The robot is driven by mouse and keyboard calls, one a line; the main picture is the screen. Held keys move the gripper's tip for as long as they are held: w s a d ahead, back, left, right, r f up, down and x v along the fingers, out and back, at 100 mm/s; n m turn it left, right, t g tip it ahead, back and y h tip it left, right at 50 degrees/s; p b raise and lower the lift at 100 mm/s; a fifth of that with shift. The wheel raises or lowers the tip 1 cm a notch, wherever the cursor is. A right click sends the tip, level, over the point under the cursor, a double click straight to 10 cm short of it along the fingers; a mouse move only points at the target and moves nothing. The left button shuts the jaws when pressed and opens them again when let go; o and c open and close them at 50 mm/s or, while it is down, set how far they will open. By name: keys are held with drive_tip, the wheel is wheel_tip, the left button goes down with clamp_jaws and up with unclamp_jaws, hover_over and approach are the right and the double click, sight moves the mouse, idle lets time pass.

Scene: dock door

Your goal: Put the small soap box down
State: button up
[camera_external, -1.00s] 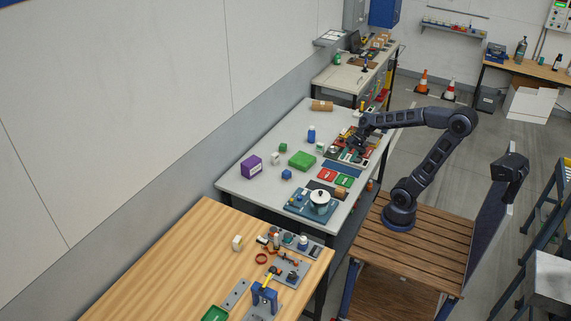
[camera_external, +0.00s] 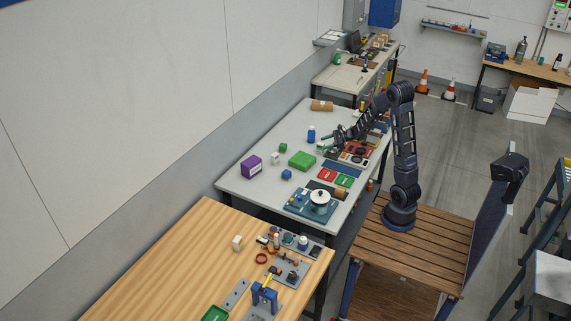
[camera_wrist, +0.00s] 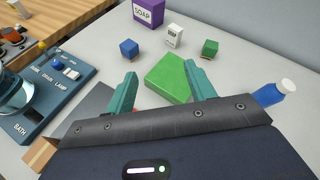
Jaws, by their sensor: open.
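A small white box (camera_wrist: 174,36) with dark print too small to read stands upright on the grey table; it also shows in the external view (camera_external: 275,158). Just behind it is a larger purple box marked SOAP (camera_wrist: 148,12), also seen in the external view (camera_external: 251,167). My gripper (camera_wrist: 160,72) is open, with nothing between its teal fingers. In the external view my gripper (camera_external: 328,142) is over the middle of the grey table, to the right of both boxes and apart from them.
A flat green box (camera_wrist: 168,80) lies ahead of the fingers. A blue cube (camera_wrist: 129,48) and a green cube (camera_wrist: 210,47) flank the white box. A blue bottle (camera_wrist: 270,94) stands at right. A BATH panel (camera_wrist: 45,95) is at left.

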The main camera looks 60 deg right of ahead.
sight(321, 144)
drive_tip(key=d+f+m+h, duration=0.2)
drive_tip(key=d+f+m, duration=0.1)
drive_tip(key=d, duration=0.2)
drive_tip(key=d+f+m+t+h, duration=0.1)
drive_tip(key=d+f+m+h, duration=0.1)
drive_tip(key=d+f+m, duration=0.1)
drive_tip(key=d+f+m+h, duration=0.1)
drive_tip(key=d+f+m, duration=0.1)
drive_tip(key=d+f, duration=0.2)
drive_tip(key=shift+w+d+f+m+t+h, duration=0.1)
drive_tip(key=shift+d+f+m+t+h, duration=0.1)
drive_tip(key=shift+d, duration=0.75)
drive_tip(key=shift+d+f+m+t+h, duration=0.1)
drive_tip(key=shift+d+m+h, duration=0.1)
drive_tip(key=shift+d, duration=0.75)
drive_tip(key=x, duration=1)
drive_tip(key=shift+w+f, duration=0.1)
drive_tip(key=shift+w, duration=0.25)
clamp_jaws()
wheel_tip(321, 144, up, 20)
